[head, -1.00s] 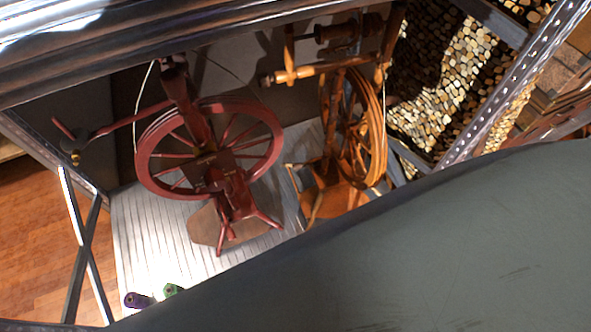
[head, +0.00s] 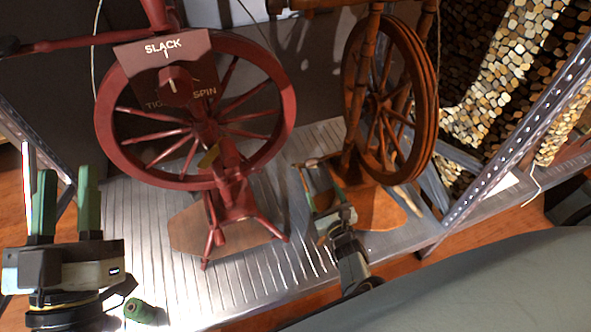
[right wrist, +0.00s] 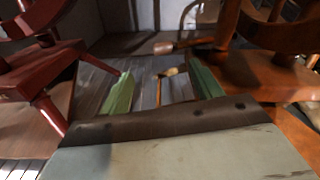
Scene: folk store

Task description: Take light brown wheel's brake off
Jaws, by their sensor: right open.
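The light brown spinning wheel (head: 398,95) stands at the right of the metal shelf in the head view; its base and legs also show in the right wrist view (right wrist: 270,75). A thin rod with a pale wooden knob (right wrist: 173,71), perhaps the brake lever, shows between my right gripper's green fingers. A darker wooden peg (right wrist: 165,47) sticks out above it from the wheel's post. My right gripper (head: 322,185) is open at the wheel's left side; contact with the rod cannot be told. My left gripper (head: 66,185) is open and empty at the far left.
A dark red spinning wheel (head: 120,140) with a SLACK, TIGHT, SPIN plate (head: 150,65) stands on the left of the shelf (head: 300,250). A green spool (head: 140,311) lies near the front edge. A perforated post (head: 510,150) rises at the right.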

